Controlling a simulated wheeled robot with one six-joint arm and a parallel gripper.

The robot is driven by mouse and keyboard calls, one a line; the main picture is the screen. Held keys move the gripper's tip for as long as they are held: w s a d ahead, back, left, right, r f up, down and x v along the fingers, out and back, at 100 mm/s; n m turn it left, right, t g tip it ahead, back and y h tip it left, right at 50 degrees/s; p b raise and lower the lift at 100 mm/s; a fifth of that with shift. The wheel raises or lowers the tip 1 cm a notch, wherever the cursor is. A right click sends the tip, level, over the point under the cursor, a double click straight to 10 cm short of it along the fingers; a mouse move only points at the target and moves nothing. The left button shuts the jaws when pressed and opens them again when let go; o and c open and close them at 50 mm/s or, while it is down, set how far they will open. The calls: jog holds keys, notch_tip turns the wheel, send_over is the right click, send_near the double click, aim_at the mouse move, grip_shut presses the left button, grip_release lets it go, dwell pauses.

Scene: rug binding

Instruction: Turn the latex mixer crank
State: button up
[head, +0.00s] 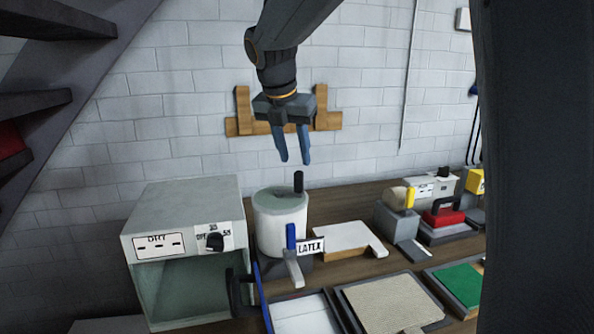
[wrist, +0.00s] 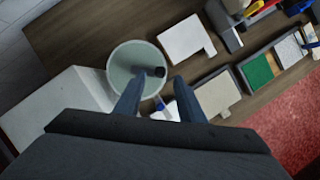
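The latex mixer is a pale cylindrical pot (head: 280,222) with a LATEX label (head: 311,247) on its front. Its crank shows as a black upright knob (head: 298,182) at the rim of the lid. In the wrist view the round mixer top (wrist: 127,62) lies just beyond my fingers, with the black crank knob (wrist: 155,71) on its right side. My gripper (head: 294,162) is open and empty, pointing down above the knob, apart from it. It also shows in the wrist view (wrist: 155,90), with a gap between the blue fingers.
A grey drying box marked DRY (head: 185,250) stands left of the mixer, its black handle near the mixer's base. A white block (head: 345,238) lies to the right. Trays with a beige mat (head: 388,303) and green mat (head: 462,284) lie in front. Wooden brackets (head: 240,123) hang on the wall.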

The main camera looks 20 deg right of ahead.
aim_at(298, 172)
jog(key=p+x, duration=0.1)
jog(key=x, duration=0.5)
jog(key=shift+d+f, duration=0.1)
jog(key=shift+f, duration=0.3)
grip_shut()
jog(key=shift+p, duration=0.3)
